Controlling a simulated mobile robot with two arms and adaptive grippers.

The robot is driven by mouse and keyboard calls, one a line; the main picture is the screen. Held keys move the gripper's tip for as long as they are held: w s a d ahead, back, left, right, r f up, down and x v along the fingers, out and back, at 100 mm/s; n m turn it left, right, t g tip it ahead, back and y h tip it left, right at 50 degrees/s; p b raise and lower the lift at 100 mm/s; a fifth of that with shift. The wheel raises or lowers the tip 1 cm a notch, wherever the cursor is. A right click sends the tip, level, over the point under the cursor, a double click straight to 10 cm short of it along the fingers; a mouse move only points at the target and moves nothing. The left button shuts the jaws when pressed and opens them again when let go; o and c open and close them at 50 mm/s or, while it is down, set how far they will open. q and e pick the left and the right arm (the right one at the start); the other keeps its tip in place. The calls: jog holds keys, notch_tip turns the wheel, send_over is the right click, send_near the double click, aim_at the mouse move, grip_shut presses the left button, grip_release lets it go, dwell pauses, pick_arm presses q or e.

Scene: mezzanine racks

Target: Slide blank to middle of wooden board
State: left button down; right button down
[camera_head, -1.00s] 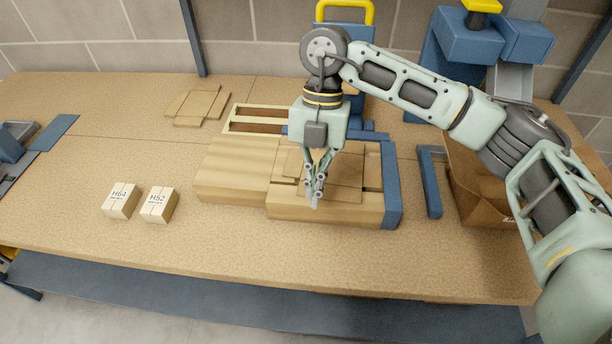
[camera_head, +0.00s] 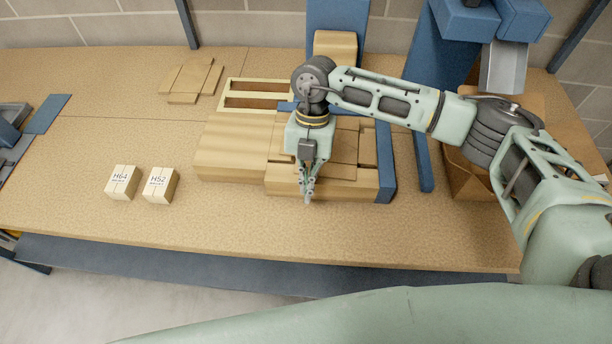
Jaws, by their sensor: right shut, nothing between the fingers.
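The wooden board (camera_head: 234,150) lies on the bench left of centre, its right part against a blue upright edge (camera_head: 385,165). A flat tan cardboard blank (camera_head: 345,146) lies on the right part of it, partly hidden by my right gripper and wrist. My right gripper (camera_head: 307,196) points down with its fingers together and empty, at the front left of this blank. Whether the fingertips touch the blank or board is unclear. My left gripper is not in view.
Another flat cardboard piece (camera_head: 190,80) lies at the back left. Two small boxes, H64 (camera_head: 122,182) and H52 (camera_head: 160,184), stand left of the board. A slatted frame (camera_head: 262,93) is behind it. The front bench strip is clear.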

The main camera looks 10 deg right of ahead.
jog(key=shift+w+d, duration=0.3)
jog(key=shift+w, duration=0.35)
jog(key=shift+w+d+f+b, duration=0.2)
jog(key=shift+w+b, duration=0.3)
jog(key=shift+b, duration=0.1)
jog(key=shift+w+d, duration=0.1)
jog(key=shift+w, duration=0.15)
jog(key=shift+r, duration=0.3)
jog(key=shift+f, duration=0.1)
